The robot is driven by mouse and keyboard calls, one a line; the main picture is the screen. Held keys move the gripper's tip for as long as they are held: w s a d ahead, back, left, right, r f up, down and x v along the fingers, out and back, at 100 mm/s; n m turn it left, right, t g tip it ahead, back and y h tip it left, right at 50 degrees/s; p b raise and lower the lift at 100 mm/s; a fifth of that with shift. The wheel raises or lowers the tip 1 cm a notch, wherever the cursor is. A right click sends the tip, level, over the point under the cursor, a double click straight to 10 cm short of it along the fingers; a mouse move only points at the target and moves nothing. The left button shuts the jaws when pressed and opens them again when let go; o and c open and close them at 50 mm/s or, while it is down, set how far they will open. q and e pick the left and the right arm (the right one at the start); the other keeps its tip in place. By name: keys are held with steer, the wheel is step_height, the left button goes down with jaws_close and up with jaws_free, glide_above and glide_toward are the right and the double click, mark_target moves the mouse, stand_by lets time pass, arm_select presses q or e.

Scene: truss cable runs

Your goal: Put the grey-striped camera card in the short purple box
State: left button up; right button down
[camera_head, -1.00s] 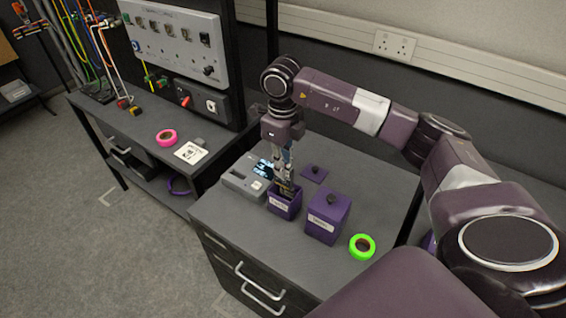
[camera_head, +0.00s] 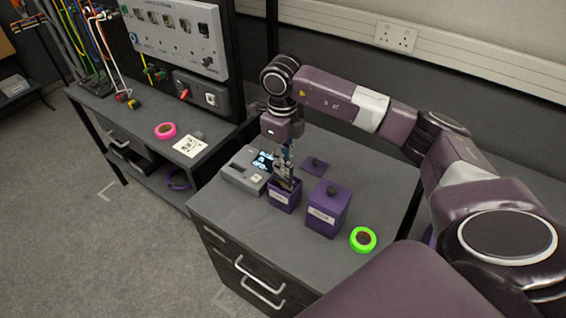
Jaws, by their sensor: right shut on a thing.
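The short purple box (camera_head: 284,201) stands open on the dark cabinet top, with a pale label on its front. My right gripper (camera_head: 286,182) points down at the mouth of this box, its fingertips at or just inside the opening. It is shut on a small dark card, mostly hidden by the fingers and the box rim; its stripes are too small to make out. A purple lid with a dark knob (camera_head: 315,166) lies flat behind the box. My left gripper is not in view.
A taller purple box (camera_head: 325,214) with its lid on stands right of the short one. A grey device with a lit screen (camera_head: 241,176) sits to the left. A green tape roll (camera_head: 363,240) lies near the front right. A bench with a pink tape roll (camera_head: 165,131) is further left.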

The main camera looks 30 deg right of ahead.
mark_target(283, 183)
steer(key=shift+f, duration=0.2)
stand_by(0.4)
steer(key=shift+f+b, duration=1.05)
steer(key=shift+f, duration=0.15)
steer(key=shift+f, duration=0.25)
steer(key=shift+f+b, duration=1.05)
steer(key=shift+f, duration=0.1)
steer(key=c, duration=1.9)
jaws_free()
steer(key=shift+c, duration=0.4)
steer(key=shift+c, duration=0.7)
